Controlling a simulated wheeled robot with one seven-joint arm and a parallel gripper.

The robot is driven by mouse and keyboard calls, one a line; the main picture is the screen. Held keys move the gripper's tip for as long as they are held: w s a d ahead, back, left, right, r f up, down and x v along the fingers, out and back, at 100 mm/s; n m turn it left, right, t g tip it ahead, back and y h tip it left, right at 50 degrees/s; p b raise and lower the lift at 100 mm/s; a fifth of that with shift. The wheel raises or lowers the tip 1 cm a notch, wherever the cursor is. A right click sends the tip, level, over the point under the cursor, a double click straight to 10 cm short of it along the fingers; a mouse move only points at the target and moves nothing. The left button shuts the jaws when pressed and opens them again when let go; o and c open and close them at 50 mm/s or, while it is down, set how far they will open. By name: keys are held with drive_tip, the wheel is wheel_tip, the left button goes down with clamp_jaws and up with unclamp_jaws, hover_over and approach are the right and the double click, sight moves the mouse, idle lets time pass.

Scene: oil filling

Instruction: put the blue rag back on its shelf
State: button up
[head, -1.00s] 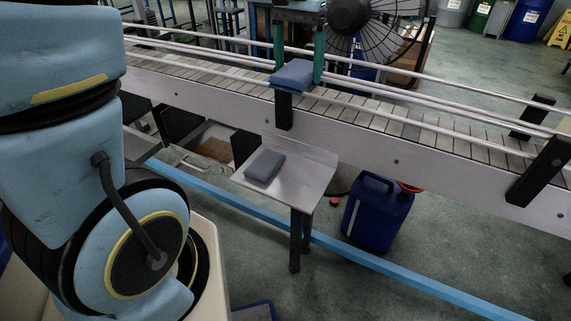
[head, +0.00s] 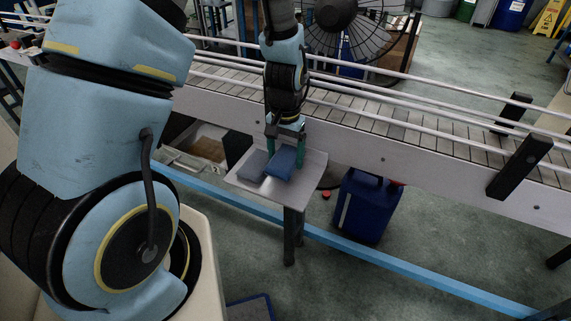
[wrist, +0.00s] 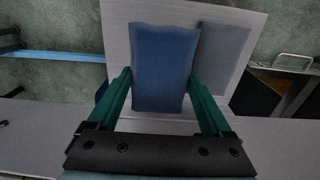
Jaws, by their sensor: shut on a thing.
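My gripper (head: 286,150) is shut on the blue rag (head: 281,163), with one green finger on each side of it. The rag is a folded blue block. In the wrist view the rag (wrist: 162,68) sits between the fingers of my gripper (wrist: 163,88). The small grey shelf (head: 301,186) is under the rag. A grey-blue folded rag (head: 252,164) lies on the shelf just left of the held one; it shows on the right in the wrist view (wrist: 222,58). I cannot tell whether the held rag touches the shelf.
The conveyor (head: 405,127) with its metal rails runs behind the shelf. A blue jerrycan (head: 366,205) stands on the floor to the right. A blue floor beam (head: 400,270) passes below the shelf. Bare shelf surface shows right of the held rag.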

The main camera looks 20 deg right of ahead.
sight(285, 167)
drive_tip(key=shift+f+p, duration=0.4)
drive_tip(key=shift+f, duration=1.8)
drive_tip(key=shift+f, duration=0.2)
drive_tip(key=o, duration=1)
drive_tip(key=shift+r, duration=0.15)
wheel_tip(285, 167, up, 12)
drive_tip(key=b, duration=0.2)
drive_tip(key=shift+r+b, duration=0.1)
drive_tip(key=shift+b, duration=0.3)
drive_tip(key=a+r+n, duration=0.2)
drive_tip(key=a, duration=0.6)
drive_tip(key=a+r+n+t, duration=0.1)
drive_tip(key=a+r+n, duration=0.1)
drive_tip(key=a, duration=0.5)
drive_tip(key=a+r+n, duration=0.3)
drive_tip(key=a, duration=0.5)
drive_tip(key=shift+s+a+r+t, duration=0.1)
drive_tip(key=shift+s+a+t, duration=0.1)
drive_tip(key=shift+a+t, duration=0.15)
